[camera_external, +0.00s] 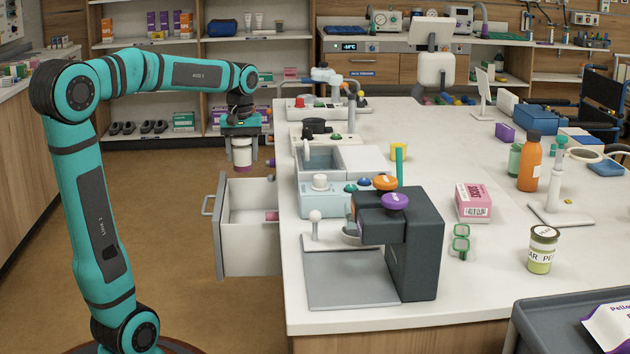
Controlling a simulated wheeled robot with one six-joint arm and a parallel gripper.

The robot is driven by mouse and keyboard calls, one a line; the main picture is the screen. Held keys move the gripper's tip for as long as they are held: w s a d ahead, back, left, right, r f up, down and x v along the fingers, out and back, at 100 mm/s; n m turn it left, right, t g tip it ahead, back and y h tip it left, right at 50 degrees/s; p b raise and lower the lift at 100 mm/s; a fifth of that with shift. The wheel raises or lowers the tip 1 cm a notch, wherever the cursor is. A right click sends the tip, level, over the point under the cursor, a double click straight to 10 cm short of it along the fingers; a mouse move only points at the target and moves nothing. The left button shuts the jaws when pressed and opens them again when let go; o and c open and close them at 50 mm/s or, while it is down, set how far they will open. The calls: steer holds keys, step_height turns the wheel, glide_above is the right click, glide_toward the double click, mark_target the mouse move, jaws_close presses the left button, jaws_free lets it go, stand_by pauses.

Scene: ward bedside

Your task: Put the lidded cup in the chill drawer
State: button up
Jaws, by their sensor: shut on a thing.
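My gripper (241,136) points down and is shut on a small whitish cup (242,156). The jaws cover the cup's top, so its lid cannot be made out. The cup hangs upright in the air to the left of the counter. An open white drawer (248,253) sticks out from the counter's left side, with its handle to the left. The cup appears above the drawer in the picture, with a clear gap; whether it is directly over it I cannot tell. A small pink item shows inside the drawer. No label is readable on the drawer.
The white counter (465,292) is crowded along its left edge, with a dark grey machine (418,240), a light-blue unit (335,196) and a red-buttoned device (303,110). Shelves (200,46) stand behind. A back cabinet has a small display (349,46). The floor left of the drawer is clear.

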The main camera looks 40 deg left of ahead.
step_height(320, 180, down, 23)
steer(key=shift+r, duration=0.1)
stand_by(0.6)
steer(key=shift+f, duration=0.2)
steer(key=o, duration=1.1)
step_height(320, 180, up, 12)
steer(key=shift+r, duration=0.15)
